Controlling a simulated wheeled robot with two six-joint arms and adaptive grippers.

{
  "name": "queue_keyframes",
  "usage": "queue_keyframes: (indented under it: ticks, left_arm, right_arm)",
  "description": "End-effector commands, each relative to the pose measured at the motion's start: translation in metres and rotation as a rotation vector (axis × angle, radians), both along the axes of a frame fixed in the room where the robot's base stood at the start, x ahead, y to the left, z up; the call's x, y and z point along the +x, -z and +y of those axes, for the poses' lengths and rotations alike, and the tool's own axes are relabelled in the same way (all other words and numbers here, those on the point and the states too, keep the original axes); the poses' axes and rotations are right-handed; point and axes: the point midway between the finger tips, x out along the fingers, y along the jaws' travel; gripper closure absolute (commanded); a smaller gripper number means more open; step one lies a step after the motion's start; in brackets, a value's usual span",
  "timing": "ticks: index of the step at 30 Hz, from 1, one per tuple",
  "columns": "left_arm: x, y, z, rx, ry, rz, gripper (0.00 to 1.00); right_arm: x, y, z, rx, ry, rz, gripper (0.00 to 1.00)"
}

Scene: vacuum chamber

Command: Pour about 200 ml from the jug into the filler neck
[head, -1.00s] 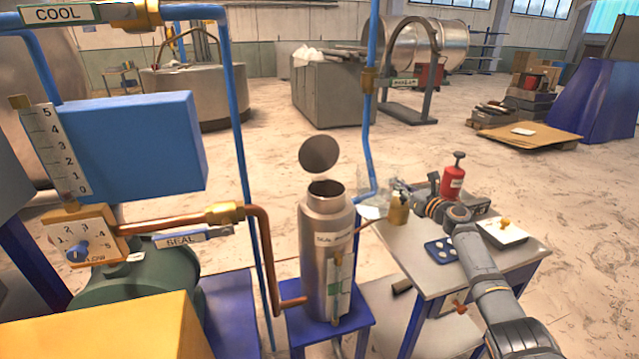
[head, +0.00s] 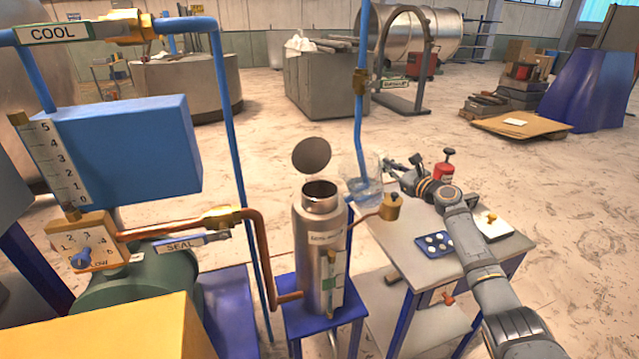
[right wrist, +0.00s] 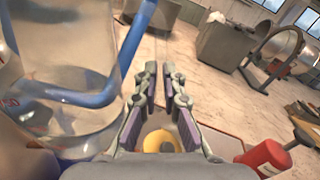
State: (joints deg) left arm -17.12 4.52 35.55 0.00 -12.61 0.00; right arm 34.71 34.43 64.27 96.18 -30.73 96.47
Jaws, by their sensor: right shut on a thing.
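The clear jug (head: 360,190) holds some clear liquid and looks upright, right of the steel pot (head: 322,250) in the head view. My right gripper (head: 388,166) is shut on the jug from its right side; the exact contact is hard to see through the clear wall. In the right wrist view the jug (right wrist: 65,100) fills the left side, beside my gripper's fingers (right wrist: 160,85). The filler neck (head: 320,195) is the open mouth on top of the pot, with its round lid (head: 312,154) raised behind it. My left gripper is out of view.
A blue pipe (head: 359,120) rises behind the jug. A brass can (head: 391,207) with a long spout stands between pot and gripper. The side table (head: 400,246) also carries a blue tray (head: 434,244) and a red bottle (head: 443,172). A copper pipe (head: 255,235) lies left of the pot.

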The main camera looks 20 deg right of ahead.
Motion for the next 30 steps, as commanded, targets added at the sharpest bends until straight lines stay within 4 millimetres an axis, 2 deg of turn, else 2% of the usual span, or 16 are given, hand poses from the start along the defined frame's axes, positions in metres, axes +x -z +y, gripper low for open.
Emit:
queue_keyframes:
  ticks: [1,11,17,19,22,30]
  left_arm:
    - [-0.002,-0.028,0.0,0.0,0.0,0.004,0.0]
    - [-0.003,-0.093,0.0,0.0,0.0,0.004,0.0]
    - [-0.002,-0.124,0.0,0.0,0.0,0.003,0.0]
    - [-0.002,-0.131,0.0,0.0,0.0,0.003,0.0]
    - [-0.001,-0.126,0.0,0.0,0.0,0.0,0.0]
    - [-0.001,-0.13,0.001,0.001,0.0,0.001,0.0]
  right_arm:
    - [0.0,-0.035,0.002,-0.015,0.0,-0.012,1.0]
    - [-0.003,-0.114,0.013,-0.13,0.0,-0.04,1.0]
    - [-0.008,-0.152,0.032,-0.278,-0.001,-0.077,1.0]
    - [-0.01,-0.169,0.041,-0.381,0.0,-0.107,1.0]
    - [-0.011,-0.166,0.043,-0.427,0.001,-0.113,1.0]
    - [-0.011,-0.178,0.047,-0.491,0.002,-0.131,1.0]
